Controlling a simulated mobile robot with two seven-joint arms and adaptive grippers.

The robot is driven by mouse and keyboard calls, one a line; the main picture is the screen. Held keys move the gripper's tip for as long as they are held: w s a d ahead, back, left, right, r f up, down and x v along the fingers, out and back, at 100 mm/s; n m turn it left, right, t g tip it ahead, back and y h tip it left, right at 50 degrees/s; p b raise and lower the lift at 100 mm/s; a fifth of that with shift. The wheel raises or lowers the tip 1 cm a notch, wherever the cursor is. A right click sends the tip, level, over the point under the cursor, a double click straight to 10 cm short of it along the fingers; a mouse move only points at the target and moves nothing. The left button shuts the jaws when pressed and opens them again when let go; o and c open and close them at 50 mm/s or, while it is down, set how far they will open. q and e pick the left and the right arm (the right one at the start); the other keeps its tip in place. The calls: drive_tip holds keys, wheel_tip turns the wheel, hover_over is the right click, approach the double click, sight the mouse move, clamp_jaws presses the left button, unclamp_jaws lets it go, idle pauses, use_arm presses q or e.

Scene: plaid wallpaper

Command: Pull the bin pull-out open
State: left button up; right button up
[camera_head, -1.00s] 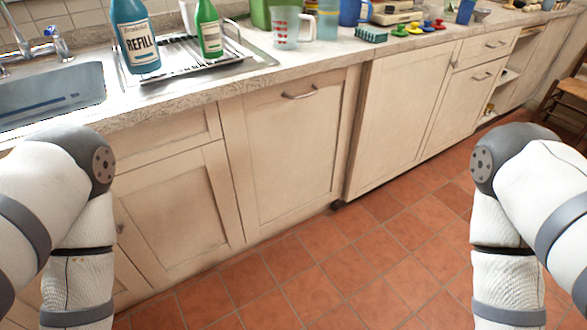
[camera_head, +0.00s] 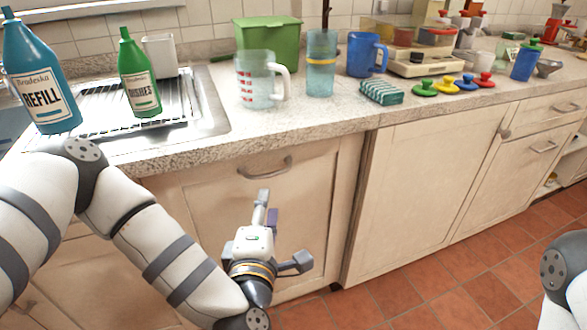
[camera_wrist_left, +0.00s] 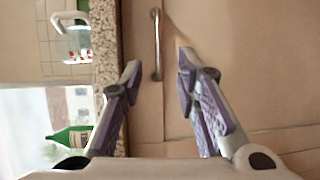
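The bin pull-out (camera_head: 318,190) is the cream panel front under the counter, and it sits closed, in line with its neighbours. Its metal bar handle (camera_head: 265,168) is near its top edge. My left gripper (camera_head: 281,230) is in front of the panel, below the handle in the head view, with its fingers spread and nothing between them. In the left wrist view the handle (camera_wrist_left: 156,45) lies ahead, between the lines of the two open fingers (camera_wrist_left: 158,66), apart from them. My right gripper is out of view; only part of that arm shows at the right edge.
The stone counter edge (camera_head: 300,137) runs above the panel. A measuring jug (camera_head: 258,82), a blue bottle (camera_head: 42,80) and a green bottle (camera_head: 138,80) stand on the counter. The tiled floor (camera_head: 480,260) is clear at the right.

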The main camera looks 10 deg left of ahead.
sight(268, 176)
use_arm(q)
drive_tip(key=x, duration=0.7)
drive_tip(key=b+x, duration=0.1)
drive_tip(key=x, duration=0.3)
drive_tip(key=shift+w+a+r, duration=0.1)
drive_tip(key=shift+w+a, duration=0.1)
drive_tip(key=shift+a, duration=0.15)
drive_tip(key=shift+c, duration=0.5)
clamp_jaws()
